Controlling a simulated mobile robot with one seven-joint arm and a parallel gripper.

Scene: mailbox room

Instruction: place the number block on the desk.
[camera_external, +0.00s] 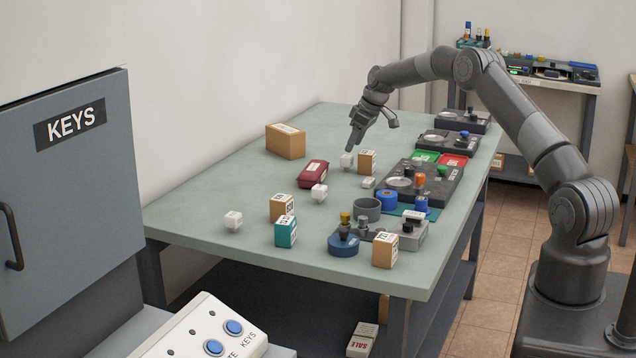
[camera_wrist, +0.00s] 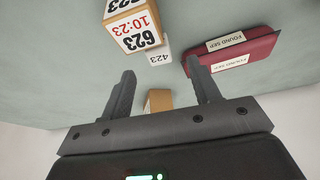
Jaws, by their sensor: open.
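The grey-green desk (camera_external: 255,185) holds several number blocks. A tan block (camera_external: 367,163) with a printed label stands beside a small white cube (camera_external: 346,161). In the wrist view, a tan block printed 623 and 10:23 (camera_wrist: 136,30) is upright next to a white block printed 423 (camera_wrist: 158,57). Other tan blocks (camera_external: 282,208) (camera_external: 385,250) and a teal block (camera_external: 286,232) stand nearer the front. My gripper (camera_external: 352,147) is open and empty above the desk, just over the white cube. In the wrist view my gripper (camera_wrist: 160,67) has its fingers apart, with nothing between them.
A dark red case (camera_external: 313,174) lies left of the white cube. A cardboard box (camera_external: 285,141) stands by the wall. Grey trays (camera_external: 425,181), a blue round tin (camera_external: 343,244) and knobbed items crowd the right side. The desk's left part is mostly clear.

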